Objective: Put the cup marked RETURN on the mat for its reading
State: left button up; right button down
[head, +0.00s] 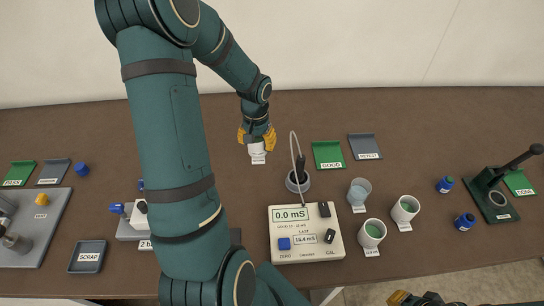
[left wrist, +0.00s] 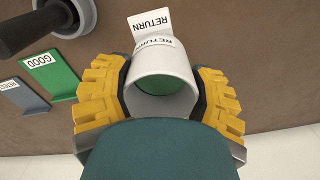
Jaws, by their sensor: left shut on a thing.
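My left gripper (head: 257,138) is shut on a white cup marked RETURN (head: 257,148), at the back of the table, left of the probe stand. In the left wrist view the yellow fingers clasp the cup (left wrist: 163,75) from both sides; its inside looks green and its tag reads RETURN. I cannot tell whether the cup touches the table. A green mat marked GOOD (head: 327,151) and a grey mat marked RETEST (head: 364,144) lie to the right. My right gripper (head: 400,298) barely shows at the bottom edge.
A probe stand (head: 298,182) with a cable stands between cup and GOOD mat. My left arm hides part of the left side.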

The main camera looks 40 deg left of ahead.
pick_arm(q)
notch_tip(320, 180, down, 8)
jog(key=shift+f+b, duration=0.1)
jog(key=shift+b, duration=0.6)
jog(key=shift+f, duration=0.15)
jog(key=o, duration=1.3)
jog(key=shift+o, duration=0.2)
